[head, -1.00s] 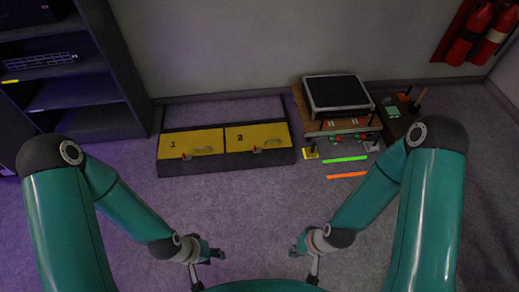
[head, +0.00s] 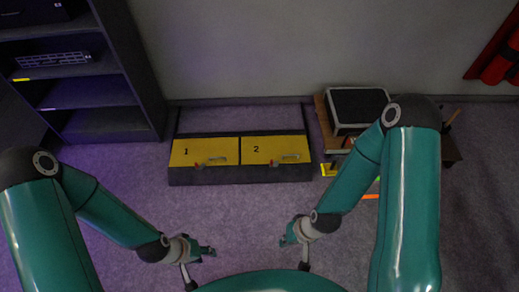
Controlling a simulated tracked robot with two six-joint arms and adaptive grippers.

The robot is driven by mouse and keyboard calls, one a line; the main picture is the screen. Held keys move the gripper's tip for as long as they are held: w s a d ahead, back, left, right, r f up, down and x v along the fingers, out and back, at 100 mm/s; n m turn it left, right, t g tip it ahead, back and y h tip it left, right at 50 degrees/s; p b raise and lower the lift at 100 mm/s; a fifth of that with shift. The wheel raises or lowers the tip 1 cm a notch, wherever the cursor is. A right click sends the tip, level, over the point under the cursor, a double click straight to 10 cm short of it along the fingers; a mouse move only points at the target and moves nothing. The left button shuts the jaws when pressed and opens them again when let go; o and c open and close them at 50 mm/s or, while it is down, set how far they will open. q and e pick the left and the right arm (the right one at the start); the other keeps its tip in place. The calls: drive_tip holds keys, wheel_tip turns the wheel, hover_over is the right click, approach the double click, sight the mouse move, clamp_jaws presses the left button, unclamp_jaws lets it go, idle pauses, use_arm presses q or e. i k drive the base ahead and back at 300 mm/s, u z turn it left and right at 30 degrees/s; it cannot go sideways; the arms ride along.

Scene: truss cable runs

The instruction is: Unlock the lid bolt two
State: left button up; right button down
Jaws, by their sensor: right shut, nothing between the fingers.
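Two yellow lids lie side by side in a dark frame (head: 240,175) on the carpet ahead. Lid two (head: 255,147), marked "2", is on the right and looks closed. Its bolt (head: 285,160), with a small red part and a light metal bar, sits at its front edge. Lid one (head: 187,151), marked "1", has a similar bolt (head: 211,162). My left gripper (head: 207,251) is in front of the frame, well short of the lids; its finger opening is too small to tell. My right gripper (head: 287,242) is shut and empty, also well short of lid two.
A dark shelf unit (head: 95,85) stands at the left. At the right, a wooden bench with a dark-topped box (head: 355,106) is partly hidden by my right arm. Red extinguishers (head: 500,62) hang at the upper right. The carpet before the lids is clear.

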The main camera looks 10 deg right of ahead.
sight(289, 148)
drive_tip(key=u, duration=0.1)
drive_tip(key=i, duration=1.2)
drive_tip(key=z, duration=0.4)
